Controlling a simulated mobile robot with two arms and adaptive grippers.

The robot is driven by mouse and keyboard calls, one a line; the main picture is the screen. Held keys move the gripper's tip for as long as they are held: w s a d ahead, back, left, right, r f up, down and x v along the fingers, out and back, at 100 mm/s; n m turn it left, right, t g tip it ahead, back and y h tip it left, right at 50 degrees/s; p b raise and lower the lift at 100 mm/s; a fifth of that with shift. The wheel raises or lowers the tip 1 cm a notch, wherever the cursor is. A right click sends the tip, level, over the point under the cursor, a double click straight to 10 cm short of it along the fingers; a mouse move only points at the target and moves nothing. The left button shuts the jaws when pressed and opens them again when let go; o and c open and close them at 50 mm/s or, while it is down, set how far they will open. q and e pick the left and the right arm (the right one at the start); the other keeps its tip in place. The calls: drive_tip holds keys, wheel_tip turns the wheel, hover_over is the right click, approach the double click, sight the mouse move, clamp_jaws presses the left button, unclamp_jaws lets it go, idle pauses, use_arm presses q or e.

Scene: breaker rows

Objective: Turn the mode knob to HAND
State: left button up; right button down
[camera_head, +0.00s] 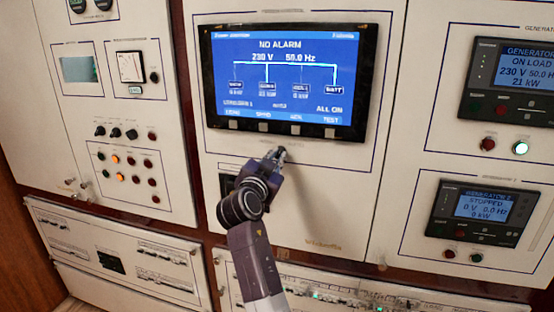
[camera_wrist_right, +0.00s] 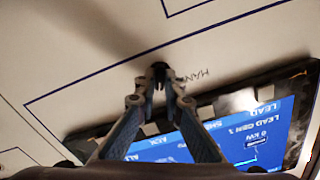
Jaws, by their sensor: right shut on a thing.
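The mode knob is a small dark knob on the white middle panel, just below the big blue display, at the right gripper's tips in the head view (camera_head: 282,149). It also shows in the wrist view (camera_wrist_right: 159,68), where it is dark and mostly covered by the fingers. My right gripper (camera_head: 276,156) is at the knob and shut on it; it also shows in the wrist view (camera_wrist_right: 161,83). The knob's pointer is hidden, so I cannot tell its setting. A small label beside it (camera_wrist_right: 192,76) is partly covered. My left gripper is out of view.
The big display (camera_head: 285,75) reads NO ALARM, 230 V and 50.0 Hz, right above the gripper. Two generator displays (camera_head: 515,78) (camera_head: 472,214) are at the right. Several small knobs and lamps (camera_head: 128,160) are at the left. Breaker rows (camera_head: 105,262) run below.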

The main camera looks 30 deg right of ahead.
drive_tip(key=n, duration=0.2)
drive_tip(key=shift+n, duration=0.4)
drive_tip(key=n, duration=0.2)
drive_tip(key=shift+r+n, duration=0.1)
drive_tip(key=shift+n, duration=0.3)
drive_tip(key=n, duration=0.2)
drive_tip(key=shift+n, duration=0.3)
drive_tip(key=shift+n+p, duration=0.75)
drive_tip(key=shift+n, duration=1.05)
drive_tip(key=c, duration=2)
unclamp_jaws()
drive_tip(key=shift+w, duration=0.1)
drive_tip(key=shift+c, duration=0.2)
